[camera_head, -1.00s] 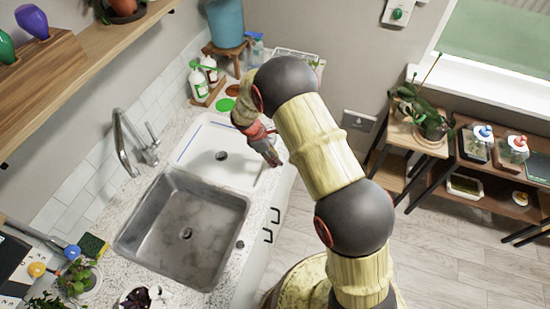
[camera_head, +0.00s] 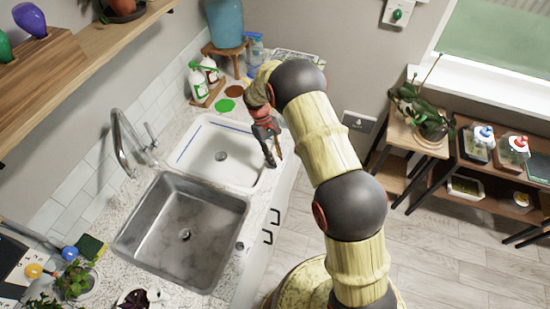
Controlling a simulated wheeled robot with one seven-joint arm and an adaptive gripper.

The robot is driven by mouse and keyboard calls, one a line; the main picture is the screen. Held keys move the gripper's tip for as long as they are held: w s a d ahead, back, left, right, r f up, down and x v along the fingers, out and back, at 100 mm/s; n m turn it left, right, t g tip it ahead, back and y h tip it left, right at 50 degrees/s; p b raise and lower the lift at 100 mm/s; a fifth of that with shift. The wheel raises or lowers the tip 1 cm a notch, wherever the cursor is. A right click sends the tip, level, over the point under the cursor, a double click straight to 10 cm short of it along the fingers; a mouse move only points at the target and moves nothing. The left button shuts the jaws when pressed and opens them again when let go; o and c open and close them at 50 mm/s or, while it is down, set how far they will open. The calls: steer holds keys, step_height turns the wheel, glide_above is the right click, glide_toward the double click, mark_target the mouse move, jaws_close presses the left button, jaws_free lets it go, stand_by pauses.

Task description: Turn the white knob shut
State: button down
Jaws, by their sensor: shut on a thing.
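My gripper (camera_head: 274,158) is over the right rim of the white basin (camera_head: 196,160), fingers pointing down in the picture. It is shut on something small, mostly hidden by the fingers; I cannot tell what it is. I cannot make out a white knob for certain in this view. The arm covers part of the counter's right end and the floor behind it.
A steel sink (camera_head: 150,235) adjoins the white basin, with a tall tap (camera_head: 122,150) on its left. Pump bottles (camera_head: 197,84) and a blue container (camera_head: 224,24) stand at the back. A shelf (camera_head: 85,50) overhangs at upper left.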

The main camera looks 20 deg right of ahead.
steer(key=shift+w+d+m+y, duration=0.1)
steer(key=shift+m+y, duration=0.5)
steer(key=shift+m, duration=0.9)
steer(key=c, duration=1.6)
jaws_free()
steer(key=shift+o, duration=0.2)
steer(key=v, duration=1.2)
steer(key=shift+w+f, duration=0.1)
